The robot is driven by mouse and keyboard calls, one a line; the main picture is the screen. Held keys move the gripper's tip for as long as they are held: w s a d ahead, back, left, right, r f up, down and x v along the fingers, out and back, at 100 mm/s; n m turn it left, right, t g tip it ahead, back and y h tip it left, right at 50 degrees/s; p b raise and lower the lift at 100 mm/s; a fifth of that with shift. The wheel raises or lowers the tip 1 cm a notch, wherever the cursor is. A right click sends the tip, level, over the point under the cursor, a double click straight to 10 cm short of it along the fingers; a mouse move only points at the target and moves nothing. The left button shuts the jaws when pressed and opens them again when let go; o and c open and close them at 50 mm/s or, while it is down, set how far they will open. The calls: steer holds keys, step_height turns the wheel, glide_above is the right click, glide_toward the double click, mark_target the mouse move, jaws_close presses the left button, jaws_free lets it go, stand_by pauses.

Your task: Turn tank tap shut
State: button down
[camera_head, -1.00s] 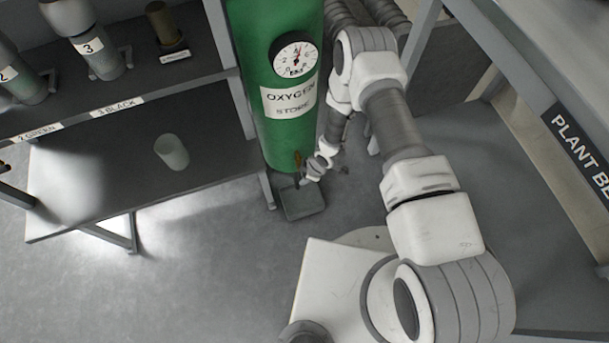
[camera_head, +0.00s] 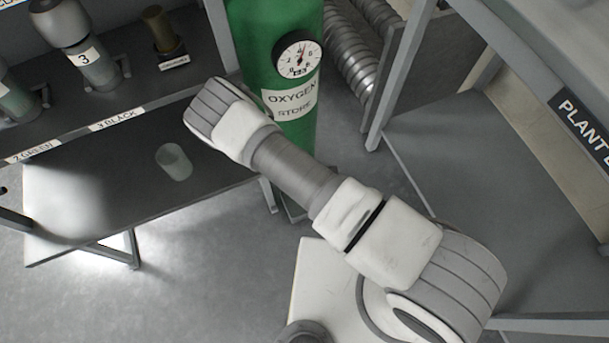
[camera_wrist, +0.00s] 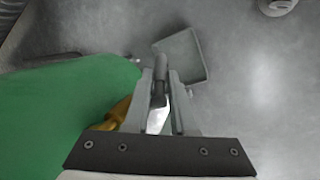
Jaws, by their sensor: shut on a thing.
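The green oxygen tank (camera_head: 258,55) stands upright in the head view, with a round gauge (camera_head: 297,54) and an "OXYGEN STORE" label. In the wrist view the tank (camera_wrist: 60,115) fills the left side. A yellow brass fitting (camera_wrist: 120,110) sticks out from its side. My gripper (camera_wrist: 161,78) is shut on the tap's handle, a grey-tipped lever (camera_wrist: 160,68) that lies between the two fingers. In the head view my arm hides the lower tank, the tap and my gripper.
A grey square tray (camera_wrist: 184,56) lies on the floor below the tap. A shelf bench (camera_head: 90,205) with a pale cup (camera_head: 174,162) stands at left. Another bench (camera_head: 480,170) and ribbed hoses (camera_head: 348,45) are at right.

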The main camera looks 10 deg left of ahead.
steer(key=shift+a, duration=0.5)
steer(key=c, duration=0.8)
jaws_free()
steer(key=shift+o, duration=0.2)
steer(key=shift+d, duration=0.1)
steer(key=shift+r, duration=0.1)
steer(key=p+v, duration=0.5)
steer(key=v, duration=1.2)
steer(key=shift+s+p, duration=0.3)
